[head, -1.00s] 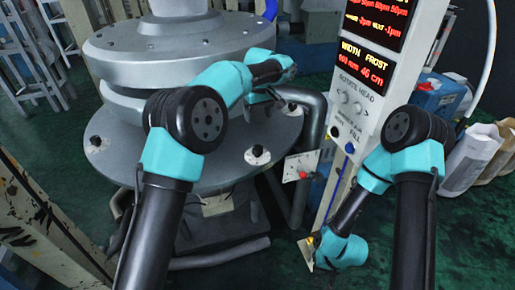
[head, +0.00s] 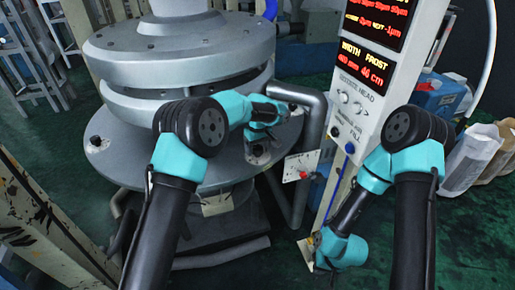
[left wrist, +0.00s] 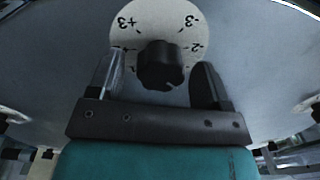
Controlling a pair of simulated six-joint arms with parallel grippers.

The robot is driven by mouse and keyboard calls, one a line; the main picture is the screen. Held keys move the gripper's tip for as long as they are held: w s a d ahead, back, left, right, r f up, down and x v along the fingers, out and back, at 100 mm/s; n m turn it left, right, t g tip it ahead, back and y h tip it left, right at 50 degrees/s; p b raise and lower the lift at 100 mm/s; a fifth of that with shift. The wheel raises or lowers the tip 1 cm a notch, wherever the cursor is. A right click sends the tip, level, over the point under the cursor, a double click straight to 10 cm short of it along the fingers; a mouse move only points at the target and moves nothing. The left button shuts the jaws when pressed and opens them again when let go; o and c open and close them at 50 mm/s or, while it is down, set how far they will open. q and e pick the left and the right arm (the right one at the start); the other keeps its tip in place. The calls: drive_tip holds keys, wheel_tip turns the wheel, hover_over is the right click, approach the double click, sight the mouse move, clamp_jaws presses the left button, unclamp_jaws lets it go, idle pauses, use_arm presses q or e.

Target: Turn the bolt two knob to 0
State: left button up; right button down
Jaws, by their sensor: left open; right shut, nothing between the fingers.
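A black lobed knob (left wrist: 160,65) sits on a round white dial (left wrist: 135,22) with +3 and -3 at the top and 2 marks at the sides; the rest is hidden. No bolt number is readable. My left gripper (left wrist: 158,80) is open, one finger on each side of the knob, with gaps between. In the head view my left gripper (head: 259,138) is over the front right dial (head: 258,157) and covers much of it. My right gripper (head: 318,242) is low by the control column, shut and empty; its fingers are hard to make out.
A second knob (head: 96,142) is at the left of the round grey plate (head: 130,168), under the big metal drum (head: 180,45). A small panel with a red button (head: 303,174) and a pipe (head: 316,118) stand just right. The control column (head: 357,95) carries red displays.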

use_arm(q)
drive_tip(key=shift+f, duration=0.1)
drive_tip(key=shift+c, duration=0.2)
drive_tip(key=c, duration=0.9)
drive_tip(key=shift+m, duration=0.4)
drive_tip(key=m, duration=0.4)
drive_tip(key=shift+d+m, duration=0.1)
drive_tip(key=shift+m, duration=1.9)
drive_tip(key=o, duration=0.9)
